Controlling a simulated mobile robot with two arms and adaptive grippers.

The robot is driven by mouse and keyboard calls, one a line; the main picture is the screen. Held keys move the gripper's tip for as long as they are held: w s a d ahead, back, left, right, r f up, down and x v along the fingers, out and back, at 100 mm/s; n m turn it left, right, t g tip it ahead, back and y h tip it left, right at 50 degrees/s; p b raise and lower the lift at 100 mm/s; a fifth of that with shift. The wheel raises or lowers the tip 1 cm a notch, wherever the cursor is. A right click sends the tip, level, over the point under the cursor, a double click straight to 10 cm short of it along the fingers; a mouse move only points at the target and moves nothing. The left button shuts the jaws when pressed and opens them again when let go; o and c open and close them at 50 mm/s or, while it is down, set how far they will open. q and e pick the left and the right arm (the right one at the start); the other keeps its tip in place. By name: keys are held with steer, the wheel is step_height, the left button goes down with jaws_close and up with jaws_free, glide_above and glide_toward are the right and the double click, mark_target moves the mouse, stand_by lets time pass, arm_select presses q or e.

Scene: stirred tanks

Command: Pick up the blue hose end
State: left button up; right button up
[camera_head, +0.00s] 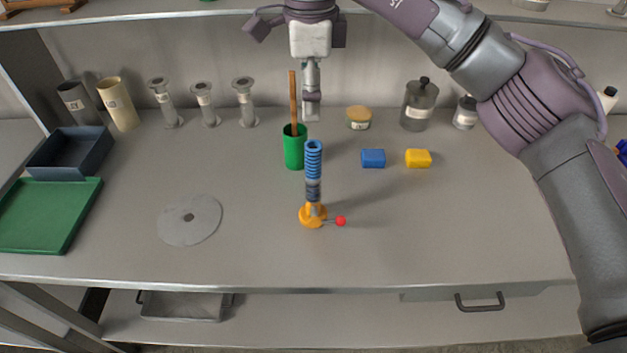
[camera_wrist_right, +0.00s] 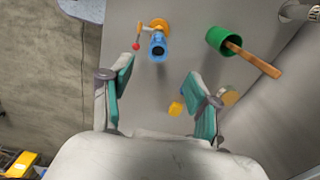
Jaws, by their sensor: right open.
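The blue hose end (camera_head: 313,151) stands upright above a dark grey ribbed section on an orange base fitting (camera_head: 312,216) with a red-knobbed lever (camera_head: 341,221). My right gripper (camera_head: 312,112) points down above and behind the hose in the head view, apart from it. In the right wrist view the fingers of my right gripper (camera_wrist_right: 164,68) are spread, with nothing between them. The blue hose end (camera_wrist_right: 158,46) shows there just beyond the fingertips, its opening facing the camera. My left gripper is not in view.
A green cup (camera_head: 293,152) with a wooden stick stands close behind the hose to the left. A blue block (camera_head: 373,158) and a yellow block (camera_head: 418,158) lie to the right. The bench front right is clear.

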mark_target(314, 158)
step_height(314, 158, down, 8)
steer(key=shift+r+p, duration=0.1)
steer(key=shift+p, duration=0.65)
steer(key=f, duration=0.1)
steer(key=f+p, duration=0.1)
steer(key=f, duration=0.1)
steer(key=f+p, duration=0.1)
steer(key=f, duration=0.1)
steer(key=shift+s+d, duration=0.1)
steer(key=shift+d, duration=0.15)
steer(key=shift+f, duration=0.2)
jaws_close()
